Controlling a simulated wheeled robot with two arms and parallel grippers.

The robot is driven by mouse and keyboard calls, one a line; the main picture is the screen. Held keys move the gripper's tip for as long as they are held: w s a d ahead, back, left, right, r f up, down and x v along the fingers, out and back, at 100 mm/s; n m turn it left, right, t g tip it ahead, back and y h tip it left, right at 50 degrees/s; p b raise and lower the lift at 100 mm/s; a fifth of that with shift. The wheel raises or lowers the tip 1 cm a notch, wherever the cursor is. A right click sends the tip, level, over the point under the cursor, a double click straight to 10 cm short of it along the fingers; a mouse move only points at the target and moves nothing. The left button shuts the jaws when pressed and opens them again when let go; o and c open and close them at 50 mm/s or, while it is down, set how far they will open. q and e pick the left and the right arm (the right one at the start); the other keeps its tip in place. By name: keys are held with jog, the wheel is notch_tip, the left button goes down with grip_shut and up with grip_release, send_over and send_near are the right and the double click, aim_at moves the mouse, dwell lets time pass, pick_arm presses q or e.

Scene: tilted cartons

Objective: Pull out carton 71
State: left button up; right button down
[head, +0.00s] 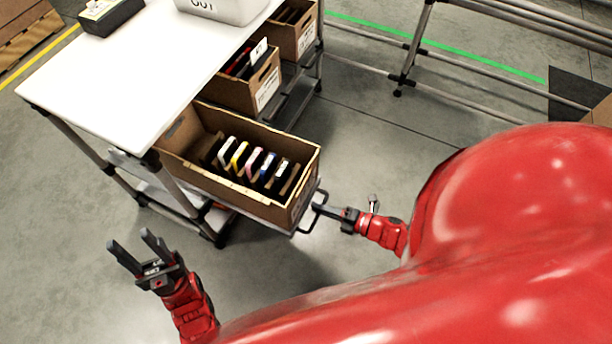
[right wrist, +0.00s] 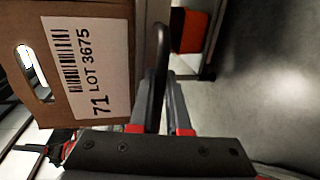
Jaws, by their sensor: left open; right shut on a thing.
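Carton 71 (head: 231,181) is an open brown cardboard box with several coloured flat items standing in it. It juts out from under the white table in the head view. Its label, reading "71 LOT 3675" (right wrist: 90,72), shows in the right wrist view. A dark metal handle (head: 317,211) is at its front end; the handle also shows in the right wrist view (right wrist: 157,62). My right gripper (head: 318,208) is shut on this handle. My left gripper (head: 134,250) is open and empty, left of and nearer than the carton, apart from it.
Two more cartons stand behind, one in the middle (head: 243,92) and one at the back (head: 289,40). A white bin (head: 222,10) and a dark box (head: 108,14) are on the white table (head: 140,70). A metal rail frame (head: 415,50) stands at the back right. Floor in front is clear.

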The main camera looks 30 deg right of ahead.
jog(key=shift+f+v, duration=0.2)
jog(key=shift+v, duration=0.65)
jog(key=shift+f+v, duration=0.15)
jog(key=shift+v, duration=0.75)
jog(key=c, duration=0.9)
grip_release()
jog(key=shift+s+d, duration=0.1)
jog(key=v, duration=1.7)
jog(key=shift+s+d+f+p, duration=0.1)
jog(key=shift+s+p, duration=0.05)
jog(key=shift+p, duration=0.15)
